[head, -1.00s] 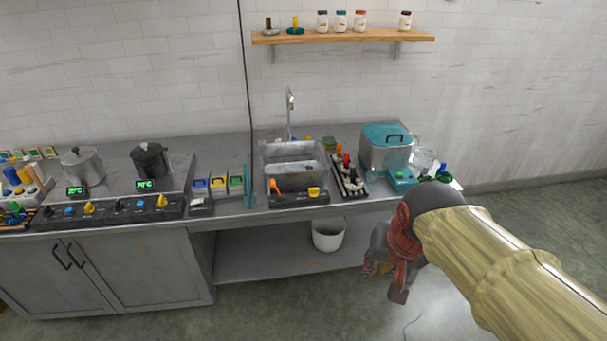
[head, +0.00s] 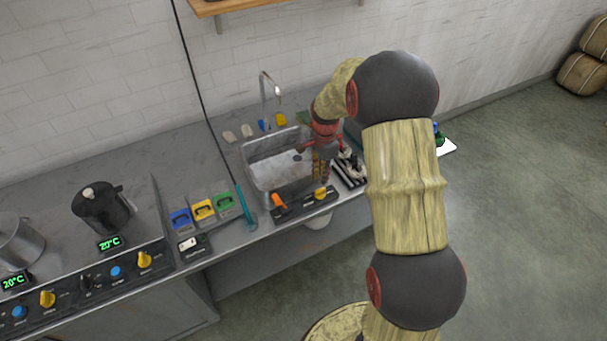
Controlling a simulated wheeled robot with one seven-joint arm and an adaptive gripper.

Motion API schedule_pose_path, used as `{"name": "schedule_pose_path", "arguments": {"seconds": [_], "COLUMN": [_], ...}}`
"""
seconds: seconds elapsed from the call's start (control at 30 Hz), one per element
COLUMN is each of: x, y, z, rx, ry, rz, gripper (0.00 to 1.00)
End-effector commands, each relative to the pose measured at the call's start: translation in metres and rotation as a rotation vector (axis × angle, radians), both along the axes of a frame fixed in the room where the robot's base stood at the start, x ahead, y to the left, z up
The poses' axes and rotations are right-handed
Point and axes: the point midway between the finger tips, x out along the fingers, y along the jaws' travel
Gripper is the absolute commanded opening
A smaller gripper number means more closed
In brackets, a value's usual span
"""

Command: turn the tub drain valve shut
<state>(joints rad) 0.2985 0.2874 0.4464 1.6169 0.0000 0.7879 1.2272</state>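The grey metal tub (head: 262,152) is set into the counter, with a dark drain spot on its floor. A dark panel (head: 300,205) runs along its front edge. It bears an orange handle (head: 278,201) at the left and a yellow knob (head: 320,193) at the right. I cannot read which one is the drain valve. My gripper (head: 320,179) points down over the tub's right front side, just above and behind the yellow knob in the picture. Its fingers are too small to tell whether they are open or shut. My arm hides the tub's right end.
A faucet (head: 265,88) stands behind the tub. A black-and-white rack (head: 350,172) is close to the right of my gripper. Blue, yellow and green boxes (head: 204,210) and a teal upright piece (head: 243,203) stand left of the panel. A dark pot (head: 100,208) is farther left.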

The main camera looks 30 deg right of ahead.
Motion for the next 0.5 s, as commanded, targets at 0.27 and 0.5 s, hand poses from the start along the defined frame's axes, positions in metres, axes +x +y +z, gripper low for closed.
{"name": "schedule_pose_path", "arguments": {"seconds": [0.27, 0.5], "x": [0.000, 0.000], "y": [-0.001, -0.001], "z": [-0.031, -0.066], "rx": [0.002, 0.002], "ry": [0.007, 0.005], "rz": [-0.013, -0.012], "gripper": [0.18, 0.18]}}
